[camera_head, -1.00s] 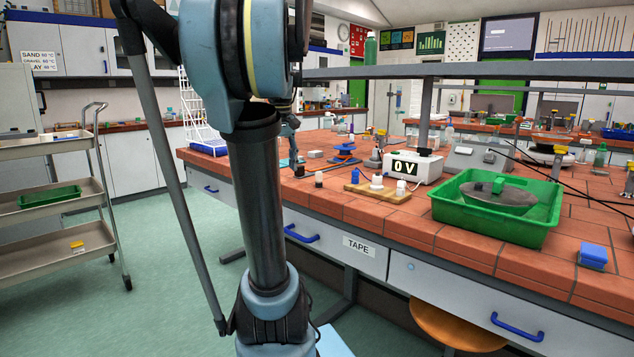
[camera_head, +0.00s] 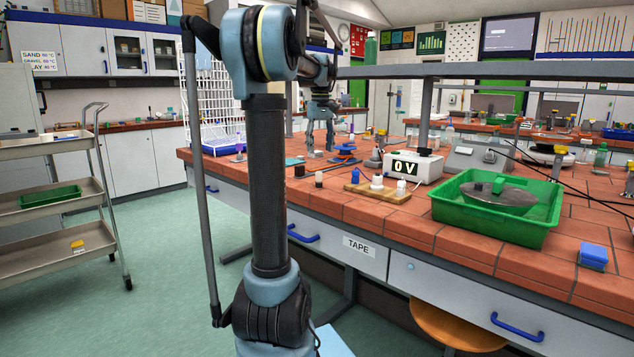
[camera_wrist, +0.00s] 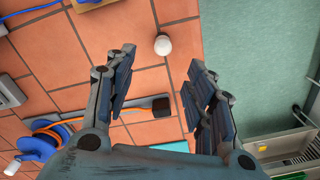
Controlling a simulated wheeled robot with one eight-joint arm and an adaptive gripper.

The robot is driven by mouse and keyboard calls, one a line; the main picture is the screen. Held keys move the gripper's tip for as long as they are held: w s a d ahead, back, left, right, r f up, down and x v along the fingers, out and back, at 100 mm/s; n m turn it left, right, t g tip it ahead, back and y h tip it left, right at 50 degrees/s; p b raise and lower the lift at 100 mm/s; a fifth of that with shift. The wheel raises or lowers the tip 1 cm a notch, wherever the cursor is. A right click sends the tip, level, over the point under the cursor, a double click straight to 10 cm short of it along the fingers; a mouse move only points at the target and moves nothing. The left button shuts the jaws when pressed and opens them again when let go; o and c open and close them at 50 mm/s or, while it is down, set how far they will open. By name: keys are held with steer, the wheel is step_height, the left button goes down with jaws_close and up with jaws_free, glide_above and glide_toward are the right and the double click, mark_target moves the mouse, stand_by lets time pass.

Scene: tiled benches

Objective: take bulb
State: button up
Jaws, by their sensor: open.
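A small white round-topped piece, likely the bulb (camera_wrist: 162,45), stands on the red tiles near the bench edge in the wrist view. It seems to be the small white-topped piece (camera_head: 319,178) left of the wooden board in the head view. My gripper (camera_head: 320,150) points down over the bench, behind that piece in the head view. In the wrist view my gripper (camera_wrist: 163,60) is open, its fingers apart with nothing between them. The white piece shows just beyond the fingertips, roughly in line with the gap.
A wooden board (camera_head: 357,188) with white pieces on it sits to the right, beside a voltmeter (camera_head: 414,168). A dark-ended bar (camera_wrist: 160,105) lies between the fingers' bases in the wrist view. A green tray (camera_head: 490,228) is farther right. A shelf (camera_head: 450,69) runs above the bench.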

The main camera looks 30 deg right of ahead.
mark_target(319, 171)
step_height(319, 171, down, 7)
steer(key=shift+r, duration=0.15)
steer(key=shift+s+a+f, duration=0.1)
steer(key=shift+f, duration=1.4)
steer(key=shift+a+f, duration=0.1)
steer(key=shift+f, duration=1.4)
steer(key=shift+c, duration=0.4)
steer(key=c, duration=0.9)
